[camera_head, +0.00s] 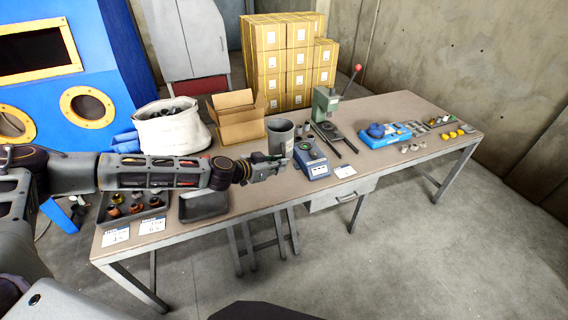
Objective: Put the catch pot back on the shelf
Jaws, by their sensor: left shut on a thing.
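The catch pot, a grey open-topped cylinder (280,136), is upright at the middle of the workbench, in front of the cardboard boxes. My left arm reaches in from the left across the bench. My left gripper (284,158) is shut on the catch pot at its lower front side, and it hides part of the pot's base. I cannot tell whether the pot's bottom touches the bench. My right gripper is not in view. I cannot make out a shelf in this view.
On the workbench (240,212), a blue-grey scale (311,158) stands just right of the gripper. A green press (326,104) is behind it. An open cardboard box (238,128) and a white sack (172,132) stand left. A dark tray (203,205) lies in front of my arm.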

